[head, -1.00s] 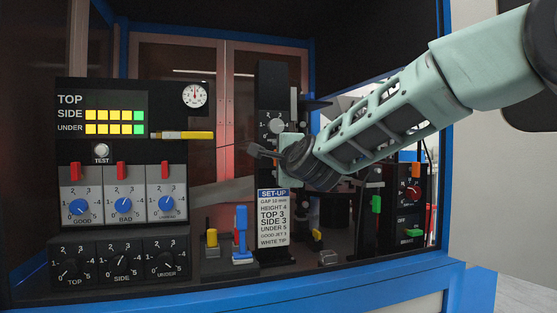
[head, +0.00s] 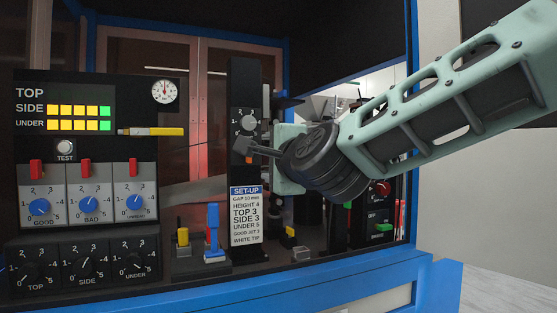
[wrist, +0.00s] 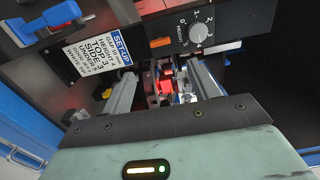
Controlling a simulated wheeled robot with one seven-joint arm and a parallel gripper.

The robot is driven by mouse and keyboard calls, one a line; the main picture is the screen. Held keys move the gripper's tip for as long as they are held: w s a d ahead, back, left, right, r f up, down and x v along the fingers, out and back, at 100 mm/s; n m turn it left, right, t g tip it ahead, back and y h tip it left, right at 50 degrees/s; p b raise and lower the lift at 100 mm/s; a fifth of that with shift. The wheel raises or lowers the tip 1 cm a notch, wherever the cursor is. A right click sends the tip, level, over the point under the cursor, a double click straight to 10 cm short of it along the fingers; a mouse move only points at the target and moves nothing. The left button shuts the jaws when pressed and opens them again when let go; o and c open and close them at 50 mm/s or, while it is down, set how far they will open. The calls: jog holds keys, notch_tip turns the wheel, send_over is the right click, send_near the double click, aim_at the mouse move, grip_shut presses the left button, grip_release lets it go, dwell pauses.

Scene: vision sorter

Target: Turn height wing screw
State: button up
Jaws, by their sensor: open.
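The height screw, a grey round knob (head: 248,123) on a numbered dial, sits on the tall black column. The wrist view shows the knob (wrist: 198,33) beside the word HEIGHT, just beyond the right finger's tip. Its exact setting is too small to read. My gripper (head: 247,148) is in front of the column, a little below the knob in the head view. In the wrist view my gripper (wrist: 162,70) has its two fingers apart, with nothing held between them. A white SET-UP card (head: 246,214) on the column reads HEIGHT 4.
An orange block (wrist: 160,42) is on the column beside the dial. A blue lever (head: 212,230) and a yellow one (head: 183,238) stand left of the card. A panel of blue dials (head: 88,207) is further left. The blue cabinet edge (head: 300,276) runs along the front.

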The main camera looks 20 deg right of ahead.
jog(key=s, duration=0.4)
jog(key=shift+s, duration=0.15)
jog(key=s+a+f+n+g+y, duration=0.3)
jog(key=a+f+n+g+y, duration=0.2)
jog(key=a+f+n, duration=0.5)
jog(key=s+a+f+n+g, duration=0.3)
jog(key=s+f+n+g, duration=0.6)
jog(key=f, duration=0.5)
jog(key=s+d+f+n+g+h, duration=0.2)
jog(key=s+d+f+n, duration=0.15)
jog(key=s, duration=0.25)
jog(key=s+d+f+n+g+h, duration=0.2)
jog(key=s+f+n, duration=0.1)
jog(key=s+f, duration=0.3)
notch_tip(320, 180, up, 14)
jog(key=s+p, duration=0.1)
jog(key=p, duration=1.3)
jog(key=shift+d+r, duration=0.2)
jog(key=shift+d, duration=0.2)
